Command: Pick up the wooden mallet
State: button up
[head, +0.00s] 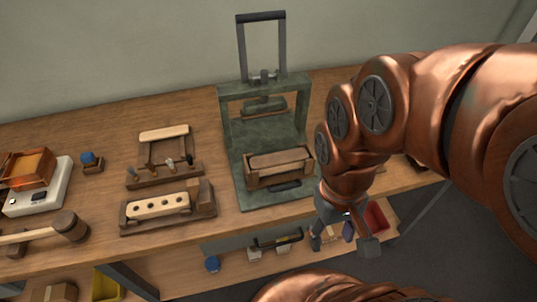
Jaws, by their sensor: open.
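The wooden mallet (66,228) lies on the workbench at the left front in the head view. Its dark brown head is to the right and its pale handle runs left, out of the picture. My gripper (340,243) hangs past the bench's front edge at the right, pointing down. Its fingers are apart with nothing seen between them. It is far to the right of the mallet and not touching anything that I can see.
A green press (243,190) stands mid-bench between the mallet and my arm. A drilled wooden block in a fixture (166,207), a wooden rack (163,176) and a white scale (50,201) are near the mallet. A lower shelf (185,277) holds small items.

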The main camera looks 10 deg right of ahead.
aim_at(66, 223)
jog(key=u, duration=1.55)
jog(key=k, duration=0.45)
jog(key=u, duration=0.1)
jog(key=i, duration=0.85)
jog(key=u, duration=1.25)
jog(key=i, duration=0.2)
jog(key=u, duration=0.15)
